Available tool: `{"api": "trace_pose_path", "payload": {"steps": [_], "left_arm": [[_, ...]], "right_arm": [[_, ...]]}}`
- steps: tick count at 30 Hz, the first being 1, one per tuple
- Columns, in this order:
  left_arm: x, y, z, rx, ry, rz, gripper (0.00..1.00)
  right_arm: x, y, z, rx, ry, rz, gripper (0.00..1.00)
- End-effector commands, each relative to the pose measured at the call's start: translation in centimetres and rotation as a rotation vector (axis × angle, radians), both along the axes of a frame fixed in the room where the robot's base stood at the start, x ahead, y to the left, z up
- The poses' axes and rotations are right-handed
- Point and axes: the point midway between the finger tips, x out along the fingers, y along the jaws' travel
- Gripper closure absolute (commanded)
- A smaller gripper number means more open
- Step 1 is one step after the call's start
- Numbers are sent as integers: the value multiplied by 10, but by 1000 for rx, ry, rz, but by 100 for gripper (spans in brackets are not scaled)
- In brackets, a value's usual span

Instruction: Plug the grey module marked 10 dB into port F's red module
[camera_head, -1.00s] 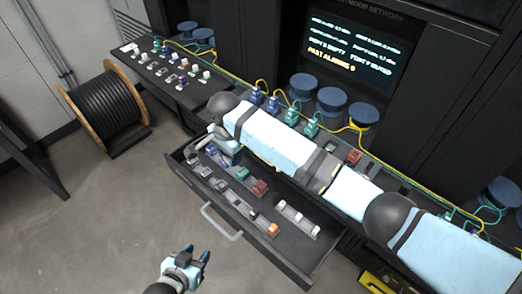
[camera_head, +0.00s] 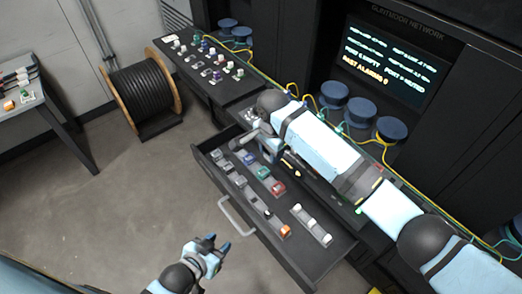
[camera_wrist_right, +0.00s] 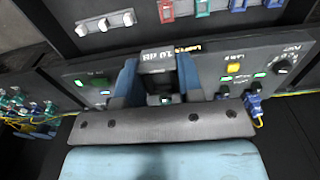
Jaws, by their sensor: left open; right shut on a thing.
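The grey module marked 10 dB (camera_wrist_right: 158,56) is between the blue fingers of my right gripper (camera_wrist_right: 157,84), which is shut on it, in the right wrist view. In the head view my right gripper (camera_head: 250,142) is over the far left part of the open drawer, beside the front panel. My left gripper (camera_head: 214,250) is open and empty, low over the floor in front of the drawer. I cannot make out port F's red module; my right arm covers much of the panel. A different red module (camera_head: 278,188) sits in the drawer.
The open drawer (camera_head: 318,262) holds several coloured, grey and white modules. Blue plugs (camera_wrist_right: 253,104) with yellow cable stand on the panel near my right gripper. A bench (camera_head: 172,58) with small modules and a cable reel (camera_head: 145,92) are at the left. The floor before the drawer is clear.

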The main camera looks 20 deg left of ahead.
Motion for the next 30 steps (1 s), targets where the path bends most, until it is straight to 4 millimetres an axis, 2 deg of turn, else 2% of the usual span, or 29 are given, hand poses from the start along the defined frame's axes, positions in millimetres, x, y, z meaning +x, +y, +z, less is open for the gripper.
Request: {"api": "trace_pose_path", "payload": {"steps": [30], "left_arm": [[1,1,-2,1,2,2,57]], "right_arm": [[34,-97,0,-2,-1,0,83]]}}
